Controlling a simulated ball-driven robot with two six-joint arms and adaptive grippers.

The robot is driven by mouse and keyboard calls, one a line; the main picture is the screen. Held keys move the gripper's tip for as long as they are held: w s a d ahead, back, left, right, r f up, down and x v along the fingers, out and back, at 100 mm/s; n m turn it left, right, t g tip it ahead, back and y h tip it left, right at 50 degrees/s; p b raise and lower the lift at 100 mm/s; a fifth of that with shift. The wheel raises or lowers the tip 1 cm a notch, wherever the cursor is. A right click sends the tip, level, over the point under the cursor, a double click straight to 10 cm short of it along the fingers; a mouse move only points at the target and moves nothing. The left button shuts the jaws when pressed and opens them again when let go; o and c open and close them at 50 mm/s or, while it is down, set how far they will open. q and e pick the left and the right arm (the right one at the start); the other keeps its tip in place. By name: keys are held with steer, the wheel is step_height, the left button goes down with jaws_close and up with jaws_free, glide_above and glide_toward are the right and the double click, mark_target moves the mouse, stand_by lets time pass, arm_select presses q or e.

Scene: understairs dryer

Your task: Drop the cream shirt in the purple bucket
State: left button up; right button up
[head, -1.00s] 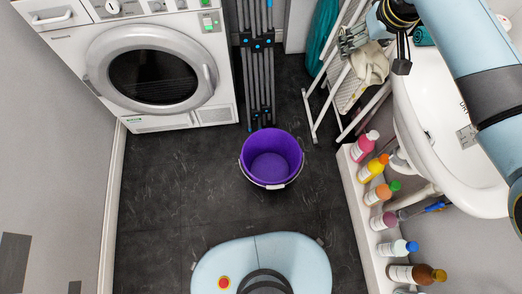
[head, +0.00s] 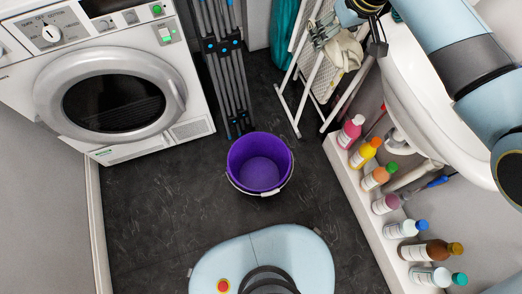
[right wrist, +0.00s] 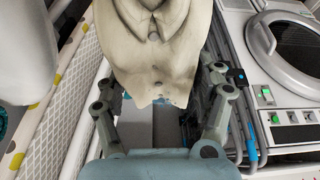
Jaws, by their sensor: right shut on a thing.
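The cream shirt (head: 343,54) hangs from my right gripper (head: 325,32) at the top of the head view, in front of the white folding frame. In the right wrist view the shirt (right wrist: 150,48) fills the upper middle between the fingers of my right gripper (right wrist: 163,78), which is shut on it. The purple bucket (head: 241,156) stands upright on the dark floor, below and left of the shirt in the head view. Its inside looks empty, and the shirt is well apart from it. My left gripper is not in view.
The white dryer (head: 180,60) stands at the left, with a folded grey rack (head: 226,75) beside it. A white folding frame (head: 297,125) leans near the sink (head: 440,120). Several bottles (head: 383,203) line a ledge at right. The floor around the bucket is clear.

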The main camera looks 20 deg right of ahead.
steer(key=shift+a+f+n+y+b, duration=0.1)
steer(key=shift+f+n+y+b, duration=0.2)
steer(key=shift+f+n, duration=0.3)
arm_select(q)
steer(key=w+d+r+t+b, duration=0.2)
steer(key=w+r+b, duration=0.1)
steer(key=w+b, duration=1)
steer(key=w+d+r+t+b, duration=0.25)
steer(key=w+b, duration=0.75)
steer(key=b, duration=0.5)
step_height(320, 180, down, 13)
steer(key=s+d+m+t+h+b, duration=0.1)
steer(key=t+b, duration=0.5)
steer(key=b, duration=0.7)
steer(key=shift+b, duration=0.35)
arm_select(e)
steer(key=a+f+n, duration=0.2)
steer(key=a+f, duration=0.3)
steer(key=f, duration=1.2)
steer(key=s+a+f+n+y, duration=0.1)
steer(key=a+f, duration=0.5)
steer(key=f, duration=1.2)
steer(key=a+f+n+g+y, duration=0.1)
steer(key=a+f+n, duration=0.2)
steer(key=f, duration=1.4)
steer(key=shift+s+a+f, duration=0.35)
steer(key=shift+a, duration=1.2)
